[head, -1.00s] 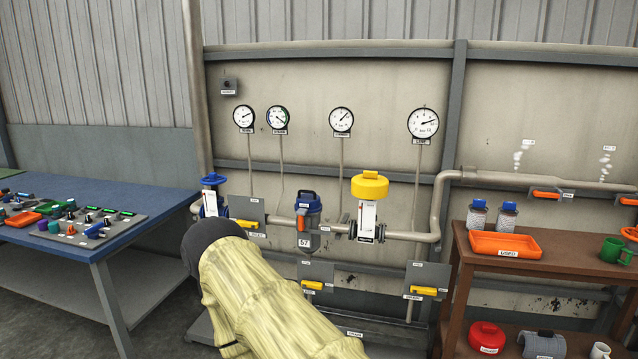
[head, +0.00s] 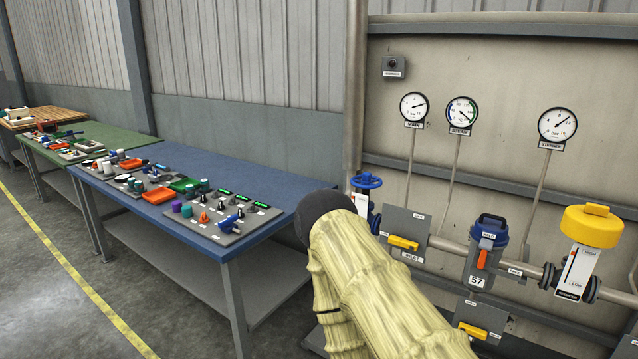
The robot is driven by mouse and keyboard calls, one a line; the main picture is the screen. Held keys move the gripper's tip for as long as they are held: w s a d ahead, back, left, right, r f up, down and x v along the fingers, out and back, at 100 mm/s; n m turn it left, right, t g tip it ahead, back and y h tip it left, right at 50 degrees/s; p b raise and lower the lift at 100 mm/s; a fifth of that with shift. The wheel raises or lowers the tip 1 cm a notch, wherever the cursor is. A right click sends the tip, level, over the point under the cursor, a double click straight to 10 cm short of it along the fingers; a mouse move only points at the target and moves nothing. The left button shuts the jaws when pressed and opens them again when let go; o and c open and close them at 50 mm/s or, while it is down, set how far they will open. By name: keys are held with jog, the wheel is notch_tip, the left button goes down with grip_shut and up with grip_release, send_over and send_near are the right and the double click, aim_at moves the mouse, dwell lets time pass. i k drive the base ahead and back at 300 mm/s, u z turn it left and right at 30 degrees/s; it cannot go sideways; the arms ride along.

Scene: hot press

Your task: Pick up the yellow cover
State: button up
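The yellow cover (head: 592,225) is a round cap with a raised block on top. It sits on top of a white labelled device (head: 577,272) on the pipe, at the right side of the head view. My arm, in a pale yellow sleeve with a dark rounded joint, rises from the bottom middle, left of the cover and apart from it in the picture. My gripper does not show in this view.
A blue table (head: 265,185) with a control panel (head: 222,215) stands left of my arm. A blue valve wheel (head: 366,181), a blue-capped filter (head: 487,245) and yellow-handled valves (head: 404,243) line the pipe. Gauges (head: 557,124) hang above. Open floor (head: 75,285) lies at left.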

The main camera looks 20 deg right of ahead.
aim_at(593, 220)
jog(key=i, duration=2.75)
jog(key=z, duration=3.1)
jog(key=i, duration=0.15)
jog(key=z, duration=0.1)
